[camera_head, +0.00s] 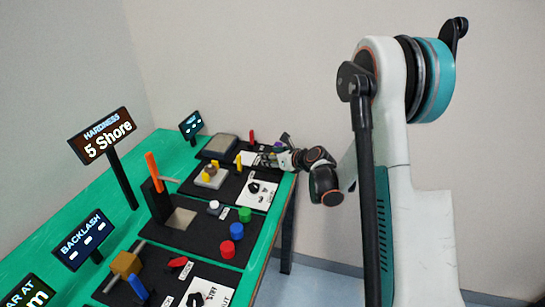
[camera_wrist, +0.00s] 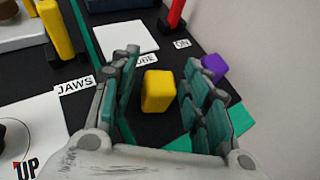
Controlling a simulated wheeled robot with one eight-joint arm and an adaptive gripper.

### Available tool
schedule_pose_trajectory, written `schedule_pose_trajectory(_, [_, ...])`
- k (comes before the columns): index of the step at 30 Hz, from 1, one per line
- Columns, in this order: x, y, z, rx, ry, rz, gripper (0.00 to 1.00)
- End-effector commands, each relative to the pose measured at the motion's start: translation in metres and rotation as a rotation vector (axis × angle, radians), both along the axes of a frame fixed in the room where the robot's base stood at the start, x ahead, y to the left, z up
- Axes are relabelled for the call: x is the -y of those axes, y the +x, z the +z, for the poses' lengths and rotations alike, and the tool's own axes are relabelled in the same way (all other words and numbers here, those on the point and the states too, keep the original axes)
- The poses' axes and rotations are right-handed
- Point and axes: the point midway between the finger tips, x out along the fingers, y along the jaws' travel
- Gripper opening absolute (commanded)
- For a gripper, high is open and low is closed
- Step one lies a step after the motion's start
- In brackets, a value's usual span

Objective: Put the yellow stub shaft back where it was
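In the wrist view a short yellow block (camera_wrist: 158,92), which looks like the yellow stub shaft, is on the dark mat between the fingers of my gripper (camera_wrist: 165,95). The fingers are open, one on each side, with narrow dark gaps between them and the block. I cannot tell whether the block touches the mat. In the head view my gripper (camera_head: 266,158) is low over the far right end of the green table. The fingers hide the block there.
A purple piece (camera_wrist: 214,67) is just beyond the right finger. A white pad (camera_wrist: 125,38) and a red lever (camera_wrist: 175,14) stand ahead. A yellow upright (camera_wrist: 55,28) is at upper left. In the head view, red (camera_head: 228,249), blue and green cylinders stand on a nearer mat.

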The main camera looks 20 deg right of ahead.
Motion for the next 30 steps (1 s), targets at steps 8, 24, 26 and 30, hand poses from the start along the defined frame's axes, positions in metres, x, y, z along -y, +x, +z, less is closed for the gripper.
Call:
schedule_pose_trajectory(8, [0.0,0.0,0.003,0.0,0.0,0.0,0.43])
schedule_pose_trajectory(24, [0.029,-0.082,0.047,0.0,0.0,-0.002,0.43])
schedule_pose_trajectory(26, [0.032,-0.089,0.05,0.0,0.0,-0.002,0.43])
schedule_pose_trajectory(30, [0.035,-0.099,0.054,0.0,0.0,-0.001,0.43])
